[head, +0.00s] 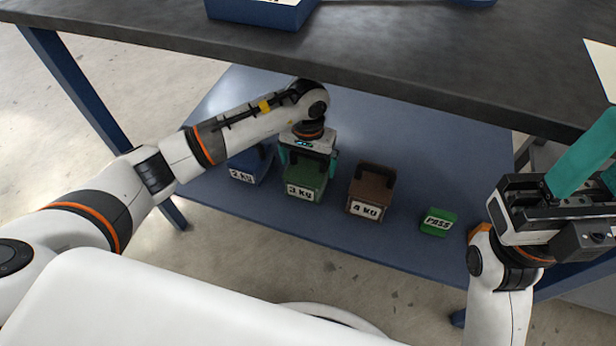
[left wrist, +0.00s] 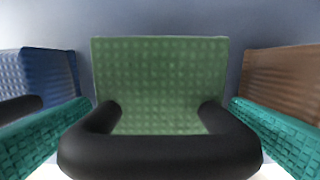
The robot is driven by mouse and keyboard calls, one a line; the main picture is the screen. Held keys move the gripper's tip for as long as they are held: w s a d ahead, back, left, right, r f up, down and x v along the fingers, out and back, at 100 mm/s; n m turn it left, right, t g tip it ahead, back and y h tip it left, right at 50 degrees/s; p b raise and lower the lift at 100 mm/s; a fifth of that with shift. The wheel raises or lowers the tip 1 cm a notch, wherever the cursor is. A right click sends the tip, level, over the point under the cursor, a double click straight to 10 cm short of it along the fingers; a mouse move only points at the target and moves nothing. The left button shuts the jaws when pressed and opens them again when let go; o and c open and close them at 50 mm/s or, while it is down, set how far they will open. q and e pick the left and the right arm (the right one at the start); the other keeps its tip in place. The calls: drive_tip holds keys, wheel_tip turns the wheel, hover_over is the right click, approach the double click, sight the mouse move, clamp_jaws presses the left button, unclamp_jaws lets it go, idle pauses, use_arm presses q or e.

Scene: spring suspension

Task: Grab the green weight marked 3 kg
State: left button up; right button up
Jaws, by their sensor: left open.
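The green weight (head: 304,184) marked 3 KG stands on the blue lower shelf between the blue and brown weights. In the left wrist view the green weight (left wrist: 160,80) fills the middle, with its black handle (left wrist: 160,155) close to the camera. My left gripper (head: 307,160) is over the green weight from above, its teal fingers open on either side of the handle. In the wrist view the fingers show left and right of the handle, apart from it. My right gripper (head: 580,165) is at the right by the table edge; its teal fingers are partly cut off by the frame.
The blue weight (head: 244,172) marked 2 KG and the brown weight (head: 371,192) marked 4 KG stand close on both sides. A small green PASS block (head: 438,222) is farther right on the shelf (head: 410,150). The dark tabletop (head: 400,60) overhangs the shelf.

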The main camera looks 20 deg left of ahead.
use_arm(q)
wheel_tip(320, 180, down, 2)
drive_tip(key=shift+f, duration=0.2)
drive_tip(key=c, duration=1.7)
drive_tip(key=shift+w+r, duration=0.2)
drive_tip(key=shift+r, duration=0.15)
drive_tip(key=shift+c, duration=0.9)
